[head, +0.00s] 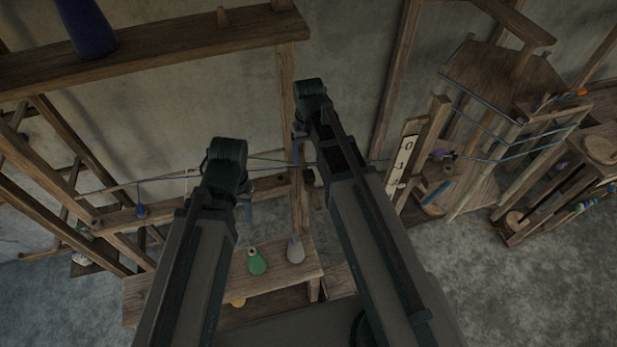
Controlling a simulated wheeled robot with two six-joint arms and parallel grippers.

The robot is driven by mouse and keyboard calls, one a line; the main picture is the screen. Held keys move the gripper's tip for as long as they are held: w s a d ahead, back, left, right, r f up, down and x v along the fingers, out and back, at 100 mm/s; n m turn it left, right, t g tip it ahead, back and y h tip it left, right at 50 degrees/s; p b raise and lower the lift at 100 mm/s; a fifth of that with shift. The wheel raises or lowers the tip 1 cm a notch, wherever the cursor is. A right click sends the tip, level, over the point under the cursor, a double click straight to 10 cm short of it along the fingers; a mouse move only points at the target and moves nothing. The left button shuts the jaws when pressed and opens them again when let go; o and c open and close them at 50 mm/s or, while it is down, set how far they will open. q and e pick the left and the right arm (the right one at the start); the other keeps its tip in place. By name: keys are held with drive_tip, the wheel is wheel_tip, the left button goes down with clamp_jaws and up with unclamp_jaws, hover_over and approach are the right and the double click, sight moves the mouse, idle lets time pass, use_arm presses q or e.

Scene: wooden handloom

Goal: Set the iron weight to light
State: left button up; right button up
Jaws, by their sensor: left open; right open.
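My two arms rise through the middle of the head view and cover much of the loom. My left gripper (243,208) is mostly hidden behind its arm, above the low bench. My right gripper (309,177) is also largely hidden behind its arm, near an upright post. Both are open, and I see nothing held. I cannot tell for sure which thing is the iron weight, or its setting. A white scale board (404,158) with the marks 0 and 1 stands right of my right arm.
The low wooden bench (296,276) carries a green cone (257,262) and a grey cone (295,250). A thick beam (180,50) bears a dark blue cone (86,27). A wooden frame (490,85) with blue threads stands at right. Bare floor (550,290) lies at lower right.

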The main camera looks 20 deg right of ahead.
sight(309, 174)
wheel_tip(309, 174, down, 9)
drive_tip(key=b, duration=0.7)
drive_tip(key=shift+r+b, duration=0.15)
drive_tip(key=shift+b, duration=0.15)
clamp_jaws()
idle(0.8)
